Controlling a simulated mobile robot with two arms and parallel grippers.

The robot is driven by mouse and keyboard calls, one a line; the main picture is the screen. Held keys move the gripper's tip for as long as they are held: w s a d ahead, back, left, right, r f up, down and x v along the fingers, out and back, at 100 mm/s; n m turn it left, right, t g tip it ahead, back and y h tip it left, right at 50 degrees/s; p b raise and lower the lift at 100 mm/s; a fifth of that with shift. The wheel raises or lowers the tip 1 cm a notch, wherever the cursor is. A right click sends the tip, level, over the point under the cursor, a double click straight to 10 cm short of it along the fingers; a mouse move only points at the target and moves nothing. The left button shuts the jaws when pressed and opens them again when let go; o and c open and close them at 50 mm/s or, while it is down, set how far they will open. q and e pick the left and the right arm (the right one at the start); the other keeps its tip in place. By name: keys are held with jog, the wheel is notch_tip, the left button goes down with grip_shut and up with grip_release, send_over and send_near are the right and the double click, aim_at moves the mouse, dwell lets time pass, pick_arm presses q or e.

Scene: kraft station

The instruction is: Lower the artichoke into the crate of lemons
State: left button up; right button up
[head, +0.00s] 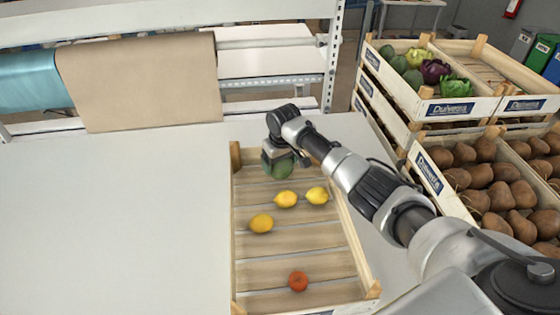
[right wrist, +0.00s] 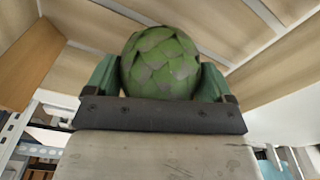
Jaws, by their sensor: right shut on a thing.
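The crate of lemons (head: 262,273) is a wooden slatted crate on the white table in the head view. My right gripper (head: 279,165) is over the far end of the crate, pointing down. It is shut on the green artichoke (head: 280,169), which also shows between the two fingers in the right wrist view (right wrist: 161,62). The head view does not clearly show whether the artichoke touches the crate floor. My left gripper is not in view.
An orange-red fruit (head: 298,281) lies near the crate's front end. Stacked crates at the right hold vegetables (head: 455,106) and brown potato-like produce (head: 500,195). The white table (head: 120,220) is clear left of the crate. Paper and blue rolls hang behind.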

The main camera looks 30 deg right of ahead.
aim_at(280, 169)
jog(key=shift+f+b, duration=0.95)
jog(key=shift+f, duration=0.7)
dwell(0.5)
jog(key=o, duration=0.9)
jog(key=shift+r, duration=0.1)
jog(key=r, duration=0.3)
jog(key=s+r+b, duration=0.1)
jog(key=r, duration=0.3)
jog(key=r+b, duration=0.1)
jog(key=r, duration=0.2)
jog(key=shift+s+r, duration=0.2)
jog(key=shift+r, duration=0.1)
